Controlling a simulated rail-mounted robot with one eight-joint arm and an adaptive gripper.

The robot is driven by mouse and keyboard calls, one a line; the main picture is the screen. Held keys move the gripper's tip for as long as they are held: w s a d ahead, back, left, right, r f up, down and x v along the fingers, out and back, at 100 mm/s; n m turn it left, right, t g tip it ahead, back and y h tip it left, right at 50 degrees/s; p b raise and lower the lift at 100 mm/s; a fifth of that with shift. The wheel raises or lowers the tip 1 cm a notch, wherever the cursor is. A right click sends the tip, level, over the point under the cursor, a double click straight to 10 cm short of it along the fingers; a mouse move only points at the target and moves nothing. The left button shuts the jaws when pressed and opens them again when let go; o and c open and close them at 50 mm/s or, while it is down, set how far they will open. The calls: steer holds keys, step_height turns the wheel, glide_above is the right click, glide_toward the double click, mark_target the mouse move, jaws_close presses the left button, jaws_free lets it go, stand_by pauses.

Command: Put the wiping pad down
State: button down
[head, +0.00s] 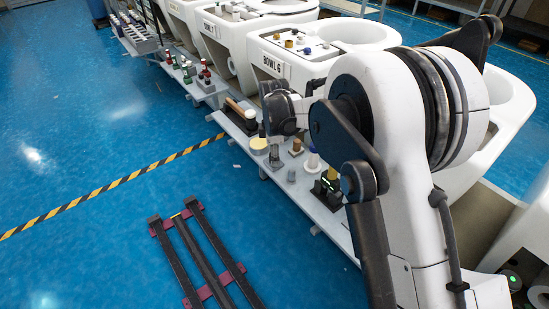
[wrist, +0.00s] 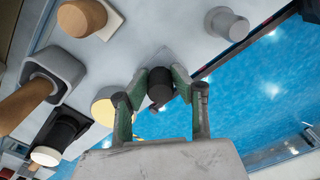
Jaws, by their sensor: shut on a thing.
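My gripper (wrist: 160,82) is shut on a black round knob (wrist: 160,90), which I take to be the wiping pad's handle. A pale grey pointed corner, perhaps the pad itself, shows just beyond the knob; the rest is hidden by the knob and fingers. In the head view my gripper (head: 276,152) is low over the grey shelf (head: 318,210), between a yellow disc (head: 258,144) and a grey cylinder (head: 291,175). I cannot tell whether the pad touches the shelf.
A block with a tan knob (head: 297,147), a white cone (head: 312,160) and a black-and-yellow fixture (head: 328,185) stand close by. A wooden-handled tool (wrist: 25,105) is at the left in the wrist view. White toilet bowls (head: 320,52) line the back. The blue floor (head: 110,160) lies in front.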

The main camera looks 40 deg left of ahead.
steer(key=shift+f, duration=0.1)
steer(key=c, duration=1.4)
jaws_free()
steer(key=shift+c, duration=0.2)
step_height(320, 180, up, 12)
steer(key=p, duration=0.2)
steer(key=shift+r+p, duration=0.2)
steer(key=shift+p, duration=0.2)
